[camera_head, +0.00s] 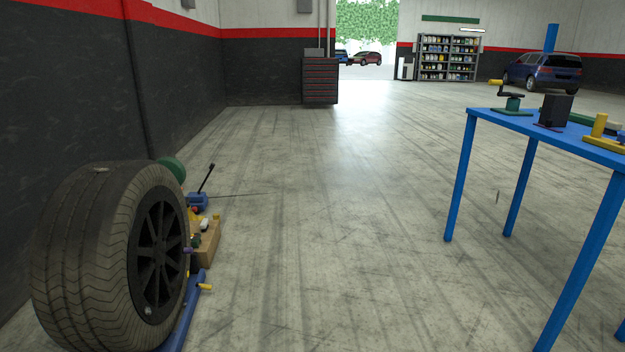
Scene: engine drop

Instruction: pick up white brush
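I cannot make out a white brush for certain. A small whitish object (204,224) shows at a tan box (208,243) on the floor at left, partly behind the big tyre; it is too small to tell what it is. Neither of my grippers is in view.
A large tyre (85,262) stands at left near the dark wall. A blue workbench (568,135) with several tools stands at right. A tool cabinet (320,82), shelves (447,58) and a blue car (541,72) are farther back. The middle floor is clear.

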